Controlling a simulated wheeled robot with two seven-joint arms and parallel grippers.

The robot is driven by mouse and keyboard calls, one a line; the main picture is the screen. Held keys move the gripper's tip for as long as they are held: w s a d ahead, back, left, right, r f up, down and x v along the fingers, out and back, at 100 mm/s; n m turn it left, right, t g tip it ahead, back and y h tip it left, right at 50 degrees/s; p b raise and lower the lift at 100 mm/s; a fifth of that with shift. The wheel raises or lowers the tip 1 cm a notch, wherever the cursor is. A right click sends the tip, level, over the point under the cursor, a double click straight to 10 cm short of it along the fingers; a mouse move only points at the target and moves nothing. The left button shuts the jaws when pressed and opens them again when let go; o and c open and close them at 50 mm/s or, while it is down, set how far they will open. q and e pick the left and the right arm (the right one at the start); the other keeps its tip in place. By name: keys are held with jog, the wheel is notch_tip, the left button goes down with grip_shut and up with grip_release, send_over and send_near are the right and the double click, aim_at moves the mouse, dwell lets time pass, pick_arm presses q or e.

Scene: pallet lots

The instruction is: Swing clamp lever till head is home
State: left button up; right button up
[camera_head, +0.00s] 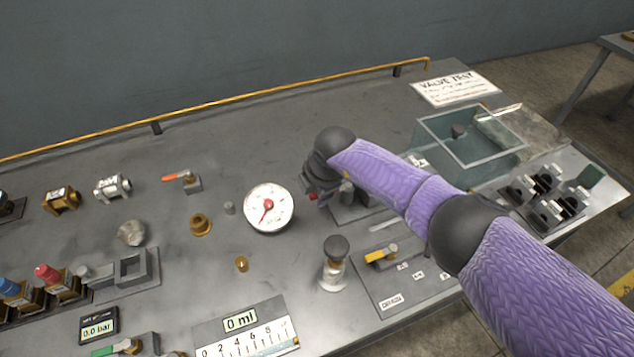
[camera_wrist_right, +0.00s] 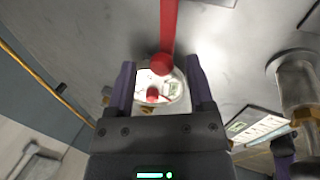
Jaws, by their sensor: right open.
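The clamp lever is a red bar with a round red knob (camera_wrist_right: 161,64) in the right wrist view, coming down from the top. In the head view only a small red part of it (camera_head: 312,196) shows beside the clamp's grey base (camera_head: 352,212); my right arm hides most of the clamp. My right gripper (camera_wrist_right: 158,72) is open, its two dark fingers on either side of the knob, with gaps on both sides. In the head view the gripper (camera_head: 318,180) is partly hidden by its wrist. The clamp's head cannot be made out. My left gripper is not in view.
A round dial gauge (camera_head: 268,208) stands just left of the clamp. A dark-topped cylinder (camera_head: 334,265) and a panel with a yellow lever (camera_head: 382,255) stand in front. A glass tank (camera_head: 465,150) is to the right. Bare bench lies behind the gauge.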

jog(key=p+v, duration=0.4)
jog(key=v, duration=0.5)
jog(key=shift+r, duration=0.3)
